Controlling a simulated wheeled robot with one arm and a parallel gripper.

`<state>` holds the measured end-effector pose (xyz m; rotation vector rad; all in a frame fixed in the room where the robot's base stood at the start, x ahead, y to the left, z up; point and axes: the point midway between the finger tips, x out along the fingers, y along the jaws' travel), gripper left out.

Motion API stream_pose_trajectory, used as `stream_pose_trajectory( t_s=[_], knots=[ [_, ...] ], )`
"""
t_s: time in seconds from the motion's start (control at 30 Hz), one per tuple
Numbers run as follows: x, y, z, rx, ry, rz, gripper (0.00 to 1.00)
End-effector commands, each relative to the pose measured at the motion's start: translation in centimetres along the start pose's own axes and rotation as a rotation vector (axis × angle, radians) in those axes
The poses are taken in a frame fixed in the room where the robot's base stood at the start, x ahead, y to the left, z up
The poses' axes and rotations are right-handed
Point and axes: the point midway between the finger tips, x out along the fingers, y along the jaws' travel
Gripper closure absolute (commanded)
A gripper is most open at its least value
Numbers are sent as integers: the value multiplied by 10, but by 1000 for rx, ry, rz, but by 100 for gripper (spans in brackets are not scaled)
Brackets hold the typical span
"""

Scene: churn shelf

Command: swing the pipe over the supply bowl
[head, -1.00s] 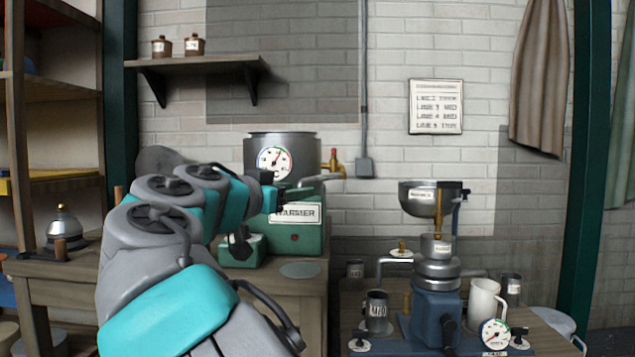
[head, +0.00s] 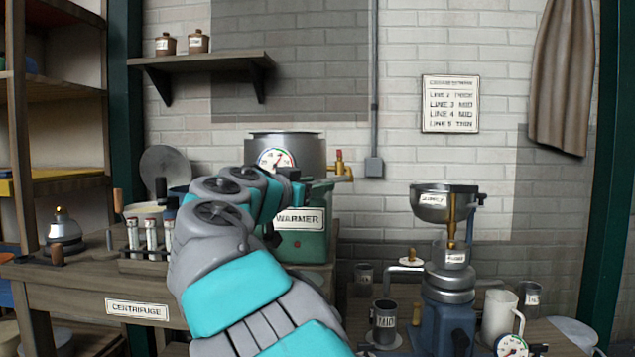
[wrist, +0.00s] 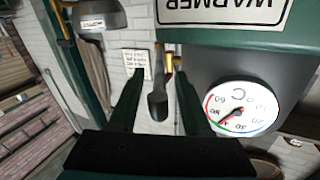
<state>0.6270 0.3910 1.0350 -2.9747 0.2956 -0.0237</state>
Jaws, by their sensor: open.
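The supply bowl (head: 440,205) is a grey metal bowl with a label, mounted on top of the blue machine at the right. It also shows upside down in the wrist view (wrist: 98,20). A brass tap (head: 340,168) sits at the right side of the grey tank (head: 305,148). A short grey pipe seems to be near the tap, partly behind my arm; I cannot make out its full shape. My gripper (wrist: 155,95) is open and empty beside the green warmer. A dark grey part (wrist: 158,104) shows between the fingers, and I cannot tell how far away.
The green warmer (head: 305,240) stands beneath the tank. A test-tube rack (head: 150,255) is left of my arm. A mug (head: 498,315) and dark cups stand around the blue machine (head: 447,320). The space between warmer and bowl is open above the table.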

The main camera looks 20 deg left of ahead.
Motion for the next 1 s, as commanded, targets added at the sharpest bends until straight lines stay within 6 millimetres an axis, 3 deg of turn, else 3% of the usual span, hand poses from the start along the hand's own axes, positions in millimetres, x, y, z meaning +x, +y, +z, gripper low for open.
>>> stream_pose_trajectory(
  t_s=[0.37, 0.8, 1.0],
  knots=[
    [9, 0, 1, 0, -1, 2, 52],
    [9, 0, 1, 0, 0, 1, 99],
    [8, 0, 1, 0, 0, 1, 100]
  ],
)
